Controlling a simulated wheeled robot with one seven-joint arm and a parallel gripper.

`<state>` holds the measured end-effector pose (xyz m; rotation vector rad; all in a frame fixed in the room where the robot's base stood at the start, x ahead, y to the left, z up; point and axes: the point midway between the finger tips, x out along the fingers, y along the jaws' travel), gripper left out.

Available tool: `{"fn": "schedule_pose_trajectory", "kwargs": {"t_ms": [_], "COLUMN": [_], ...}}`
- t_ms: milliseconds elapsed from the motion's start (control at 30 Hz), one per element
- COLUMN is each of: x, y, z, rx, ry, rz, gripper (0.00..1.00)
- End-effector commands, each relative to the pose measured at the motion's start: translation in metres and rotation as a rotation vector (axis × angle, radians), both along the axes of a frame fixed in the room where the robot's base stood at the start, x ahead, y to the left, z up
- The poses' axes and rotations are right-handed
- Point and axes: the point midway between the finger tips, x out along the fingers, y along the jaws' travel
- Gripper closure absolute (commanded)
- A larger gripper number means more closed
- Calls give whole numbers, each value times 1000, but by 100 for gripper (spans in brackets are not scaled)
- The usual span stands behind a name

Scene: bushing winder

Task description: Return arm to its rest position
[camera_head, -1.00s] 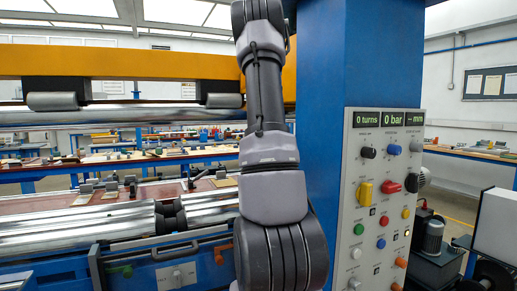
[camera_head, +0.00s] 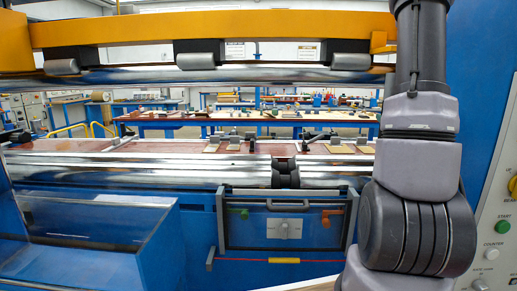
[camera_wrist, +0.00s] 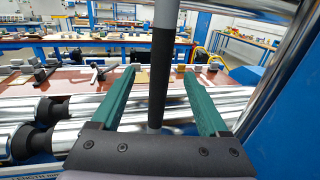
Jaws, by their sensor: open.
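My arm (camera_head: 415,160) hangs down the right side of the head view, bent at a dark ribbed joint low in the picture. My gripper's end does not show there. In the wrist view my gripper (camera_wrist: 163,76) has two green fingers spread apart, and no object is clamped between them. An upright grey and black rod (camera_wrist: 160,75) shows in the gap between the fingers; I cannot tell how far away it is.
The blue winding machine has long shiny rollers (camera_head: 130,170) and a yellow beam (camera_head: 210,27) above. A control panel (camera_head: 494,220) stands right of my arm. A clear blue-framed guard (camera_head: 90,220) is at the lower left. Worktables (camera_head: 240,118) stand behind.

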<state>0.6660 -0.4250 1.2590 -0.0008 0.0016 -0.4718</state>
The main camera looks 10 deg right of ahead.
Motion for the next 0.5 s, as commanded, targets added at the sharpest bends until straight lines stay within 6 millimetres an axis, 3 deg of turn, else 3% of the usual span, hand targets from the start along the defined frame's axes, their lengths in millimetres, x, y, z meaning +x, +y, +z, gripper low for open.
{"fn": "schedule_pose_trajectory", "kwargs": {"t_ms": [67,167,333,433,500], "x": [6,21,35,23,3], "y": [13,52,169,243,294], "z": [6,23,60,76,82], "rx": [-12,-52,-212,-361,-496], "ry": [1,10,53,92,127], "rz": [46,181,563,805,975], "gripper": [22,22,22,22,22]}}
